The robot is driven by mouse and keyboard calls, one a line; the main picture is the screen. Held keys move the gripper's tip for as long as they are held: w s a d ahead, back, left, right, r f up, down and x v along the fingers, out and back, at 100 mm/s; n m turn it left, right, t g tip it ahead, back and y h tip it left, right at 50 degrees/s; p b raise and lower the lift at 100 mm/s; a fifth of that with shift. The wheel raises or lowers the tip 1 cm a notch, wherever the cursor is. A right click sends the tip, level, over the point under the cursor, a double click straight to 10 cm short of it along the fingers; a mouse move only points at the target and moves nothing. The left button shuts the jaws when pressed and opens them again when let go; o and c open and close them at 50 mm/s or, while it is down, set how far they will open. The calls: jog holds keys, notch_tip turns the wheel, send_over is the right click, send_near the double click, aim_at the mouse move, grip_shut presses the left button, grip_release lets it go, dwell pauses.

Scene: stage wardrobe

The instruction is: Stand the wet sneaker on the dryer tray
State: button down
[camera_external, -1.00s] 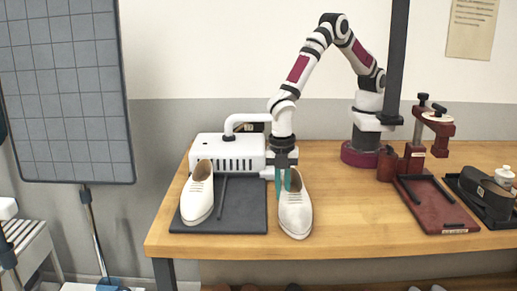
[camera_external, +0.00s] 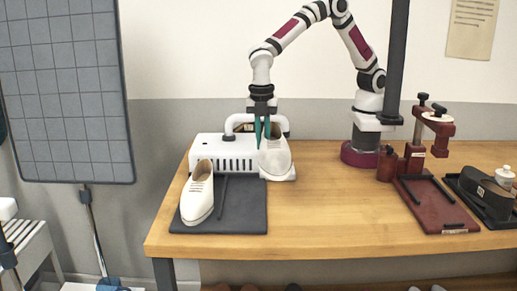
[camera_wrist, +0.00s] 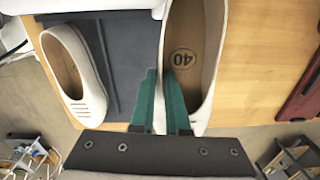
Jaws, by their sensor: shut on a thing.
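One white sneaker (camera_external: 275,161) is held in the air in front of the right part of the white dryer (camera_external: 228,153). My gripper (camera_external: 262,143) has its green fingers shut on that sneaker's side wall. In the wrist view the fingers (camera_wrist: 172,103) pinch the edge of the held sneaker (camera_wrist: 201,85), whose insole shows the number 40. The dark dryer tray (camera_external: 242,212) lies on the table in front of the dryer. A second white sneaker (camera_external: 197,193) stands on its left half. The tray's right half is bare. I cannot tell which sneaker is wet.
A thin dark divider (camera_external: 221,197) runs along the tray. The dryer's white pipe (camera_external: 236,121) is close behind my gripper. A red clamp stand (camera_external: 437,207) and a black tray (camera_external: 482,200) are at the right. The middle of the wooden table (camera_external: 330,220) is clear.

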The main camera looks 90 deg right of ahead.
jog(key=shift+t, duration=0.3)
jog(key=w+a+f, duration=0.1)
jog(key=w+f, duration=0.1)
jog(key=w+a+f, duration=0.2)
jog(key=w, duration=0.1)
jog(key=w+a+f, duration=0.2)
jog(key=shift+w+a+f, duration=0.15)
jog(key=shift+w, duration=0.1)
jog(key=shift+w+f, duration=0.2)
jog(key=shift+f, duration=1.15)
jog(key=shift+w+f, duration=0.1)
jog(key=shift+f, duration=0.2)
jog(key=c, duration=0.8)
grip_release()
jog(key=shift+c, duration=0.2)
